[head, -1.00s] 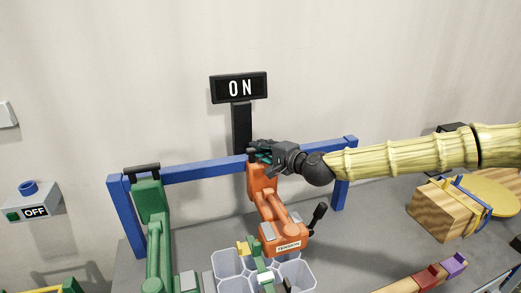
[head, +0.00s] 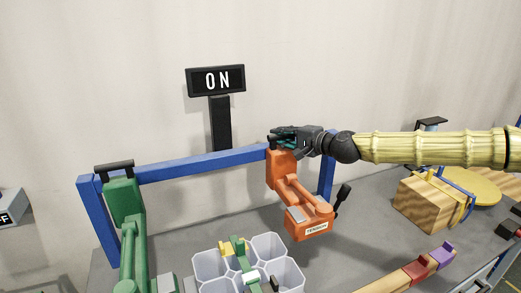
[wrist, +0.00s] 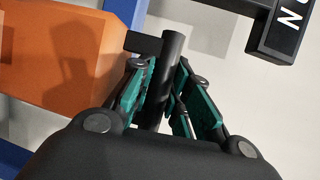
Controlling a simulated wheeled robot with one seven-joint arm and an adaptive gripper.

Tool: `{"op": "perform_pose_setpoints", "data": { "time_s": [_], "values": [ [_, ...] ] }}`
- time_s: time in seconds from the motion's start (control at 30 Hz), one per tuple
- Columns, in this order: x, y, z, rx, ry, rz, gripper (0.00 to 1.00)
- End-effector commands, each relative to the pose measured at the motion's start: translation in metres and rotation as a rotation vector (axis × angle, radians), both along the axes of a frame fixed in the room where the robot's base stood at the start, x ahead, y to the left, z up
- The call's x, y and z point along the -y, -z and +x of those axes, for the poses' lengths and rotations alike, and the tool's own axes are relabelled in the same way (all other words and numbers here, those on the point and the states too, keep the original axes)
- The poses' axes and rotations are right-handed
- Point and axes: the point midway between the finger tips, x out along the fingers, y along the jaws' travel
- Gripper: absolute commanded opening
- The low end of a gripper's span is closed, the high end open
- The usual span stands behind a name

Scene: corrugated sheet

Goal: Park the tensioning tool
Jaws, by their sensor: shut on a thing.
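The orange tensioning tool (head: 283,170), labelled TENSION, hangs below my gripper by the blue rail (head: 205,164). Its lower body (head: 308,222) hangs over the table, with a black lever on its right side. My gripper (head: 280,139) is at the tool's top and is shut on its black handle. In the wrist view the dark handle bar (wrist: 166,85) stands between the teal finger pads, with the tool's orange body (wrist: 60,55) on the left. I cannot tell whether the tool's top touches the rail; my fingers hide this.
A green tool (head: 125,205) is at the rail's left end. An ON sign (head: 216,80) stands behind the rail. Pale cups (head: 268,246) with a green and yellow item are in front. A strapped wooden block (head: 425,202), a yellow disc (head: 480,192) and a bar with coloured clips (head: 415,270) are right.

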Motion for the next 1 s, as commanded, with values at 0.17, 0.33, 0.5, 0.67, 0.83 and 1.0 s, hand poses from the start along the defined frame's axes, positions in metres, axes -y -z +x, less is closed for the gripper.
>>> {"op": "perform_pose_setpoints", "data": {
  "time_s": [0.17, 0.33, 0.5, 0.67, 0.83, 1.0],
  "values": [
    [0.035, 0.006, 0.011, -0.003, 0.002, 0.001, 0.00],
    [0.051, 0.004, 0.016, -0.002, 0.000, -0.001, 0.00],
    [0.057, 0.003, 0.018, -0.003, 0.000, -0.001, 0.00],
    [0.058, 0.003, 0.018, -0.003, 0.001, -0.001, 0.00],
    [0.059, 0.003, 0.019, -0.003, 0.003, -0.001, 0.24],
    [0.056, 0.002, 0.019, -0.002, -0.001, 0.000, 0.28]
  ]
}}
